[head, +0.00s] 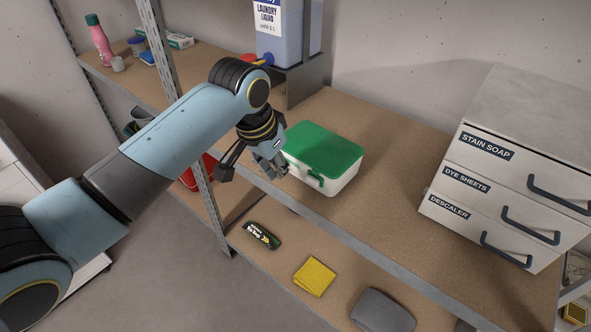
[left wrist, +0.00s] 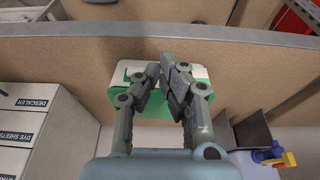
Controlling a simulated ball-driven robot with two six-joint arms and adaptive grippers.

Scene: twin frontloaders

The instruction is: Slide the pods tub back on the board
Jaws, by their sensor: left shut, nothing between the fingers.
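The pods tub, a white box with a green lid (head: 326,147) and a green front latch, stands upright on the brown board (head: 385,205), close to the board's grey front edge. In the left wrist view, the tub (left wrist: 218,92) is partly hidden behind the fingers. My left gripper (head: 276,168) is shut and empty at the tub's front left side. Its fingertips (left wrist: 163,72) overlap the tub in the left wrist view; I cannot tell if they touch it. My right gripper is not in view.
A drawer unit (head: 500,170) stands to the right of the tub. A laundry liquid container (head: 283,35) stands behind left on a grey stand. The board behind the tub is clear. A yellow cloth (head: 314,277) and a dark pack (head: 261,236) lie on the lower shelf.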

